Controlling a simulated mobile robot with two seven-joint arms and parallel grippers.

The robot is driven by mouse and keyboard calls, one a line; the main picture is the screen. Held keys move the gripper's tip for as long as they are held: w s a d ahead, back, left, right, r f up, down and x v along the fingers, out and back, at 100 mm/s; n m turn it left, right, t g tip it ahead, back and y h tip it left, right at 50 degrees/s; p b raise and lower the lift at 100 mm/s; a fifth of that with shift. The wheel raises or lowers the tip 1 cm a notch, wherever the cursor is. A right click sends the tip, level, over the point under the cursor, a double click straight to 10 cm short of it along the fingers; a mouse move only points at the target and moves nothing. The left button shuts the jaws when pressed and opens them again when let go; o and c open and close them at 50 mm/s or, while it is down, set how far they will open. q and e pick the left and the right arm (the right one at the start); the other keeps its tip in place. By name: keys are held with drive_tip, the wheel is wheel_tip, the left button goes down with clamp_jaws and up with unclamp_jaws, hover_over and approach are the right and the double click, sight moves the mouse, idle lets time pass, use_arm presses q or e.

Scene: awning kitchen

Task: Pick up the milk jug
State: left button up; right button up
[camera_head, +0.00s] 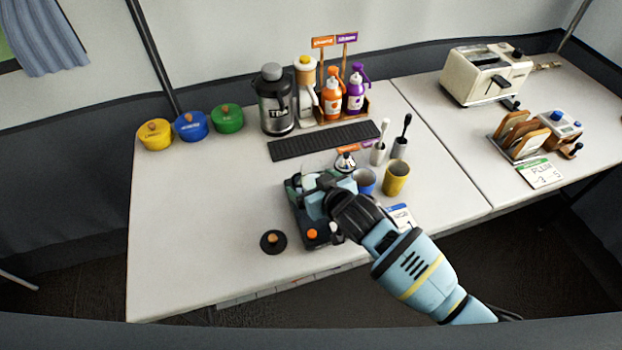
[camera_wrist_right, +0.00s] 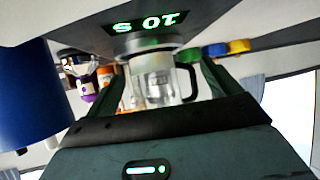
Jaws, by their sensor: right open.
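A clear glass jug (camera_wrist_right: 158,82) with a black handle shows in the right wrist view, which looks upside down. I take it as the milk jug, though no label shows. It stands on a dark device with a lit display (camera_wrist_right: 150,18). My right gripper (camera_head: 318,186) is open, its dark fingers on either side of the jug in the wrist view (camera_wrist_right: 162,70). I cannot tell whether they touch it. In the head view the glass (camera_head: 308,181) is mostly hidden by my gripper, above the dark device (camera_head: 306,228). My left gripper is not in view.
A blue cup (camera_head: 365,179) and a yellow cup (camera_head: 397,178) stand close right of my gripper. A black lid-like disc (camera_head: 272,242) lies left of the device. A steel flask (camera_head: 276,105) and pump bottles (camera_head: 333,98) stand behind.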

sight(305, 168)
drive_tip(key=shift+w+a+f, duration=0.1)
drive_tip(key=shift+w, duration=0.1)
drive_tip(key=c, duration=1.1)
drive_tip(key=shift+r, duration=0.25)
drive_tip(key=shift+r, duration=1.55)
drive_tip(key=shift+s+d+r+p, duration=0.1)
drive_tip(key=shift+s+d+r, duration=0.15)
drive_tip(key=shift+s+d, duration=1.6)
drive_tip(key=shift+s+d+r+p, duration=0.2)
drive_tip(key=shift+s+d, duration=1.15)
drive_tip(key=shift+s, duration=1)
drive_tip(key=shift+s+d+r+p, duration=0.1)
drive_tip(key=shift+s+d+r, duration=0.2)
drive_tip(key=shift+s+d, duration=1.55)
drive_tip(key=shift+s+a, duration=0.2)
drive_tip(key=shift+s, duration=0.1)
